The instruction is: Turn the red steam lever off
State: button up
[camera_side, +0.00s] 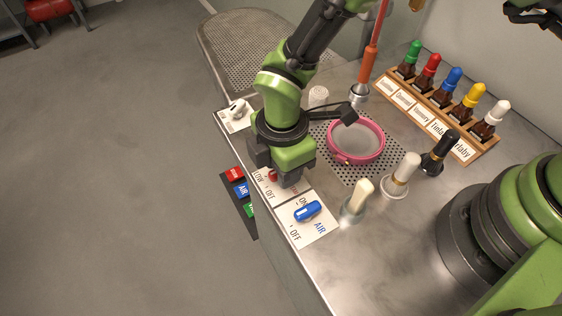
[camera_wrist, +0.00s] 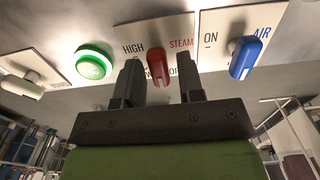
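The red steam lever (camera_wrist: 157,66) stands on a white plate (camera_wrist: 181,24) marked HIGH and STEAM in the wrist view. Its handle points down in that picture, toward lettering that my fingers partly hide. My gripper (camera_wrist: 161,75) is open, with one finger on each side of the lever and a visible gap on both sides. In the side view my gripper (camera_side: 284,172) is low over the plate and covers most of it. Only a bit of the red lever (camera_side: 272,175) shows there, beside LOW and OFF lettering.
The blue air lever (camera_side: 307,211) is close beside the steam plate. On the other side are a lit green button (camera_wrist: 94,62) and a white lever (camera_side: 238,107).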

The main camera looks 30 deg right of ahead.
jog(key=shift+o, duration=0.4)
jog(key=shift+a+r, duration=0.1)
jog(key=shift+r, duration=0.35)
notch_tip(320, 180, up, 9)
